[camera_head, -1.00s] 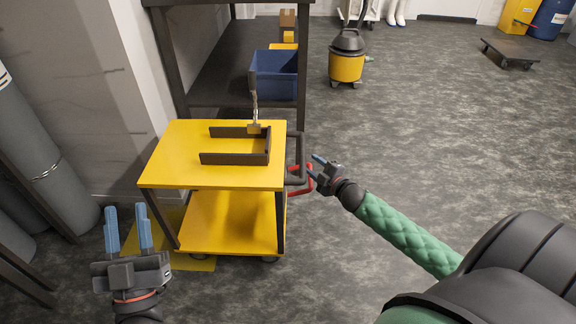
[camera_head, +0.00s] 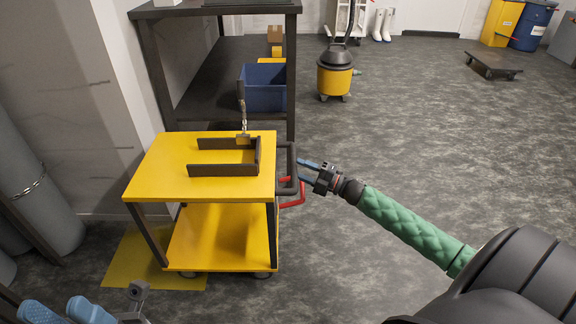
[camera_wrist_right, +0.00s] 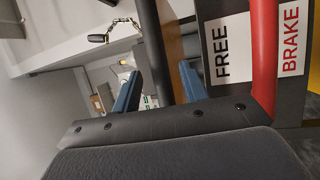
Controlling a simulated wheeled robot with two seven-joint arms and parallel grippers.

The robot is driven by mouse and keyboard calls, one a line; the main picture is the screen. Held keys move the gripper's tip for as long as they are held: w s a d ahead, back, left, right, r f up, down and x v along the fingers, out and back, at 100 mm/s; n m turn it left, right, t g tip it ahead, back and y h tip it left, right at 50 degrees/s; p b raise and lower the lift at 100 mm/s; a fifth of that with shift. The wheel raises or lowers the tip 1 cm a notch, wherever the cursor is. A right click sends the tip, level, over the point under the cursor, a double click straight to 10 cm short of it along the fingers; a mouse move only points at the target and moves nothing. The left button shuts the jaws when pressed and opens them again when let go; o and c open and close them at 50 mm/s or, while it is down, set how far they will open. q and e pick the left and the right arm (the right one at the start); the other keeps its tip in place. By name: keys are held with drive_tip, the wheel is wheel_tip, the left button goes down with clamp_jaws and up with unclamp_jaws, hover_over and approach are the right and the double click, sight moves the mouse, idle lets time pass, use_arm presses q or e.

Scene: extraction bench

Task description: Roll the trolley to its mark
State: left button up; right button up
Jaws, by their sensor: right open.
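The yellow two-deck trolley (camera_head: 150,178) stands left of centre in the head view. A yellow floor mark (camera_head: 130,262) shows under and left of its lower deck. Its dark handle (camera_head: 291,160) is on the right side and also shows in the right wrist view (camera_wrist_right: 152,45). A red lever (camera_head: 293,201) sits below the handle; it also shows in the right wrist view (camera_wrist_right: 265,55) beside a FREE and BRAKE label (camera_wrist_right: 229,50). My right gripper (camera_head: 305,170) is open, with the handle bar appearing between its fingers. My left gripper (camera_head: 66,310) is open and empty at the bottom left, partly cut off.
A dark bench (camera_head: 150,50) stands behind the trolley, with a blue bin (camera_head: 265,88). Grey cylinders (camera_head: 35,190) stand left.

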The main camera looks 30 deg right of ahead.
drive_tip(key=shift+b+x, duration=0.35)
drive_tip(key=shift+x, duration=2.3)
clamp_jaws()
